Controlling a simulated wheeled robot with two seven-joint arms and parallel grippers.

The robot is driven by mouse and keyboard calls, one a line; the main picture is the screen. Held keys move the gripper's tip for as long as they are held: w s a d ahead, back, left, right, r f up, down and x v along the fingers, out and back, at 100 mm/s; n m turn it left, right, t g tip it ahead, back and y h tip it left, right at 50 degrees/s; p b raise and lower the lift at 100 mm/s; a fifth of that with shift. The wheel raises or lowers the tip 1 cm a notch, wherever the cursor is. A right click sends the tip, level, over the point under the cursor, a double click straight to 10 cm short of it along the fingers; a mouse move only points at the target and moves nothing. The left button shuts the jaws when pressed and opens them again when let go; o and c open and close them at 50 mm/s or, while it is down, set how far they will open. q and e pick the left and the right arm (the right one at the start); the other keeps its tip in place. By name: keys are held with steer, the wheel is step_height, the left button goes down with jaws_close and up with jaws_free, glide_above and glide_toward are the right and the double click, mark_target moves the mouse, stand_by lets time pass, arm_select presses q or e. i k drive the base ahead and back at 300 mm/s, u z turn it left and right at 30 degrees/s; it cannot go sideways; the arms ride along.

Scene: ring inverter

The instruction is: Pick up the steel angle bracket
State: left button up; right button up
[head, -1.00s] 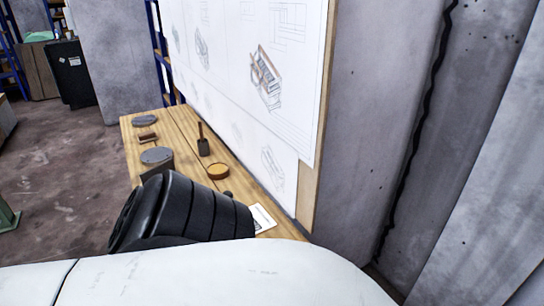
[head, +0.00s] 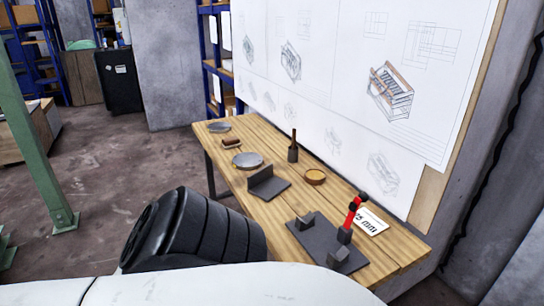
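The steel angle bracket (head: 267,186) appears to be the dark grey L-shaped piece in the middle of the wooden workbench. It has one flat leg on the wood and one upright leg. Neither gripper shows in the head view. A black and white part of my own body fills the bottom of the picture, in front of the bench, and hides part of its near side. Nothing is seen touching the bracket.
Near the bracket are a round grey disc (head: 247,160), an orange-brown round dish (head: 315,177) and a dark wood-handled tool (head: 293,150). A dark plate with blocks (head: 325,241) and a red-handled piece (head: 354,211) stand at right, beside a white card (head: 372,222). A drawing board rises behind.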

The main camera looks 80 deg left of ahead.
mark_target(266, 186)
steer(key=u, duration=4.3)
steer(key=i, duration=2.9)
steer(key=z, duration=2.55)
